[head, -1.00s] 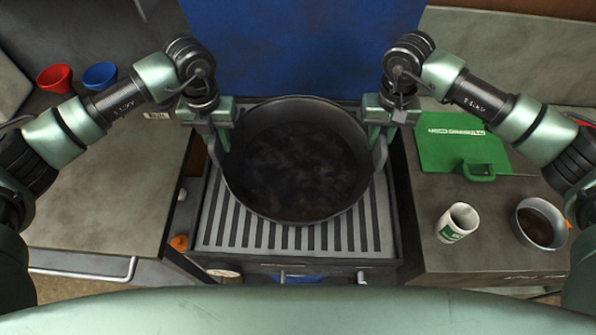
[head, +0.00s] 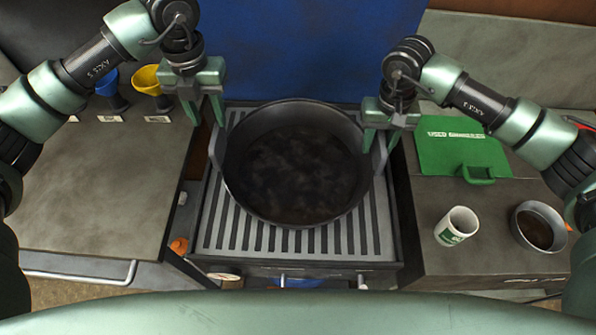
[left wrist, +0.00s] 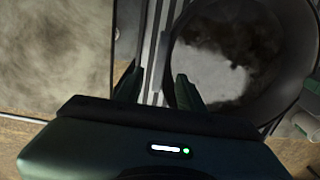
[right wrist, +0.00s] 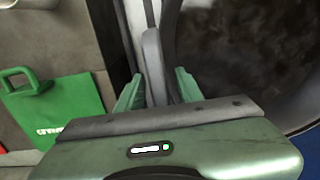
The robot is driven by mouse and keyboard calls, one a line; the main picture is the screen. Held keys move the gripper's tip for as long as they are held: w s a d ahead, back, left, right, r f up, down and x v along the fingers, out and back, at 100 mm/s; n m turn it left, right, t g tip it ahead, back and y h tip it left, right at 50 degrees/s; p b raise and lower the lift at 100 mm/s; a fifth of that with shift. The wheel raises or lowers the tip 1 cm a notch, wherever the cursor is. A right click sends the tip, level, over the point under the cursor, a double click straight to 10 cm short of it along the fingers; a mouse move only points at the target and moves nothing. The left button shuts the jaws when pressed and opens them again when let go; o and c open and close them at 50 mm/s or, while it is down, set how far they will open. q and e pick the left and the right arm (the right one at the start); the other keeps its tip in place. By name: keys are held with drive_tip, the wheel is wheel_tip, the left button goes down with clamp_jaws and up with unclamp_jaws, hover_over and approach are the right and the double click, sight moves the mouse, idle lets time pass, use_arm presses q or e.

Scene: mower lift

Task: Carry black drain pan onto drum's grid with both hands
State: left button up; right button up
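The black drain pan (head: 290,205) rests on the slatted grid (head: 215,235) of the drum, with dark liquid inside. Its left handle (head: 214,152) is free. My left gripper (head: 206,114) is open and empty, above and behind that handle; the left wrist view shows its fingers apart beside the pan (left wrist: 285,105). My right gripper (head: 380,143) is at the right handle (head: 379,158). In the right wrist view the handle (right wrist: 153,60) passes between the spread fingers, with gaps on both sides.
A worktop (head: 110,190) with blue (head: 105,82) and yellow (head: 148,80) funnels lies left. A blue panel (head: 300,45) stands behind the pan.

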wheel_tip(320, 180, up, 12)
drive_tip(key=shift+r, duration=0.1)
idle(0.5)
idle(0.5)
